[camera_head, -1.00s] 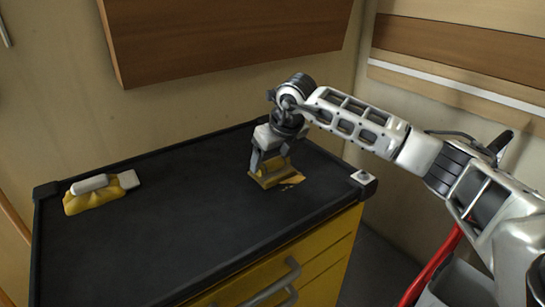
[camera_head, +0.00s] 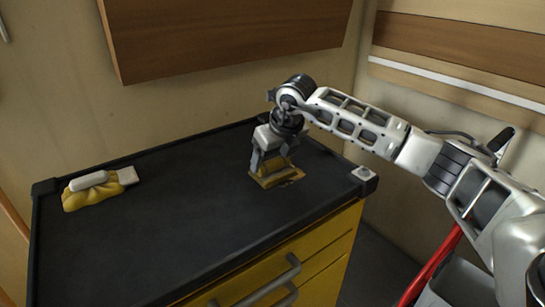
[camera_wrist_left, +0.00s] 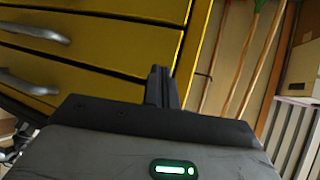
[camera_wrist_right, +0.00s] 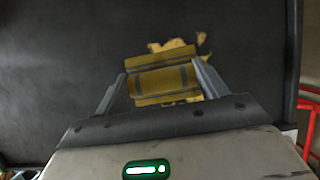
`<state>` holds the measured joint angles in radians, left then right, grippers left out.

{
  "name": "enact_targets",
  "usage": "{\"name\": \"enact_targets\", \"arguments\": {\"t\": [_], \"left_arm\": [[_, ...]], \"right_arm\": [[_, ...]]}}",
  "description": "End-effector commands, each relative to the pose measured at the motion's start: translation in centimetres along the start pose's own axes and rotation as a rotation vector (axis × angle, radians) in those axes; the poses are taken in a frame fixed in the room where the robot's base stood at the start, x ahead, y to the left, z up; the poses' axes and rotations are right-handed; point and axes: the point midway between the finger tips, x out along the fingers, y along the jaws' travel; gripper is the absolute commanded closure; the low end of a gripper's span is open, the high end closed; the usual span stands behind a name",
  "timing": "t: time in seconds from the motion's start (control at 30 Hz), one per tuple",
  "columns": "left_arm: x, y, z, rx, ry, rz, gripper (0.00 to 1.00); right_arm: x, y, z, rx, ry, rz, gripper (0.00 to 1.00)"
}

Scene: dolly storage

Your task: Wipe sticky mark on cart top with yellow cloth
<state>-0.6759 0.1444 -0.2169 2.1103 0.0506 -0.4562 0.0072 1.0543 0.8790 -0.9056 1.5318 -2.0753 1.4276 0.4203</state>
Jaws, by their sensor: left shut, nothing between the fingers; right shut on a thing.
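The yellow cloth (camera_head: 268,181) is a folded pad with grey bands, lying on the black cart top (camera_head: 180,220). My right gripper (camera_wrist_right: 160,75) is shut on the cloth (camera_wrist_right: 163,84) from both sides, pressed low at the surface near the cart's right end. The sticky mark (camera_wrist_right: 180,45), an irregular orange-yellow patch, shows just beyond the cloth in the right wrist view. The cloth hides part of it. In the head view only a thin edge of the mark (camera_head: 294,178) shows. My left gripper (camera_wrist_left: 161,75) is shut and empty, in front of the yellow drawers.
A yellow crumpled thing (camera_head: 92,199) with a white-handled item (camera_head: 90,180) on it lies at the cart's left end. A small pale item (camera_head: 363,173) sits on the right corner. Yellow drawers (camera_head: 300,265) have grey handles. The middle of the top is clear.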

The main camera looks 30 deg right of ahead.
Motion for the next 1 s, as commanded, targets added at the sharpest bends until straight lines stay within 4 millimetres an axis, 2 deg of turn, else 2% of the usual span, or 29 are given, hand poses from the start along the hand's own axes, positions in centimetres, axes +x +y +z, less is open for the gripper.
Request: {"name": "enact_targets", "arguments": {"t": [0.57, 0.83, 1.0], "left_arm": [[0.1, 0.0, 0.1, 0.000, 0.001, 0.000, 1.00], [0.1, 0.0, 0.2, 0.001, 0.001, 0.000, 1.00], [0.1, 0.0, 0.2, 0.001, 0.001, 0.000, 1.00]], "right_arm": [[0.2, 0.1, 0.0, 0.000, 0.002, 0.001, 0.53], [1.1, 0.1, 2.2, 0.001, 0.001, 0.002, 0.53], [1.4, 0.1, 2.8, 0.000, 0.002, 0.001, 0.53]]}}
